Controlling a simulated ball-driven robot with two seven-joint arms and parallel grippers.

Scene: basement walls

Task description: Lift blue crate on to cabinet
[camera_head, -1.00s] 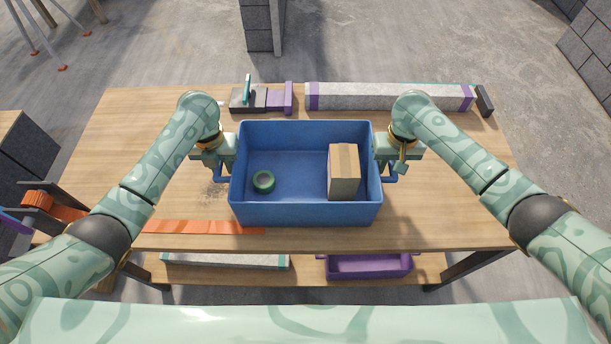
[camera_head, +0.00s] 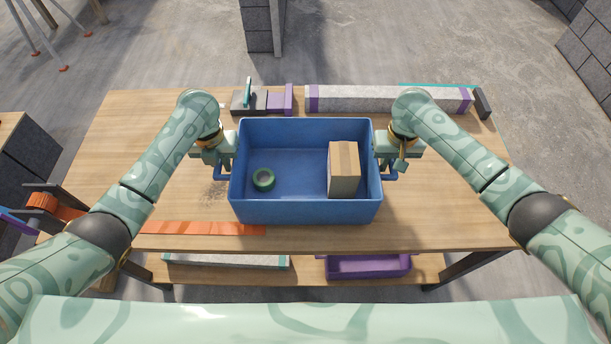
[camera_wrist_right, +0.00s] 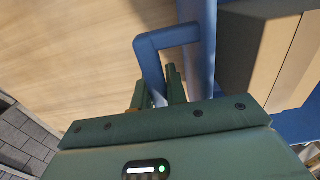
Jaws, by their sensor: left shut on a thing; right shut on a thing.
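The blue crate (camera_head: 305,212) is level over the middle of the workbench. It holds a green tape roll (camera_head: 263,179) and a cardboard box (camera_head: 343,170). My left gripper (camera_head: 222,172) is shut on the crate's left handle. My right gripper (camera_head: 389,172) is shut on the right handle; the right wrist view shows the fingers (camera_wrist_right: 170,85) at the blue handle loop (camera_wrist_right: 150,52). Any gap under the crate is hard to judge. A wood-topped, dark-sided unit (camera_head: 30,158), perhaps the cabinet, is partly seen at the left edge.
The workbench (camera_head: 450,215) has a clamp-like tool (camera_head: 248,98) and a long grey piece with purple bands (camera_head: 390,99) along its back. An orange strip (camera_head: 200,228) lies front left. A purple tray (camera_head: 368,265) is on the lower shelf. Bare bench lies either side.

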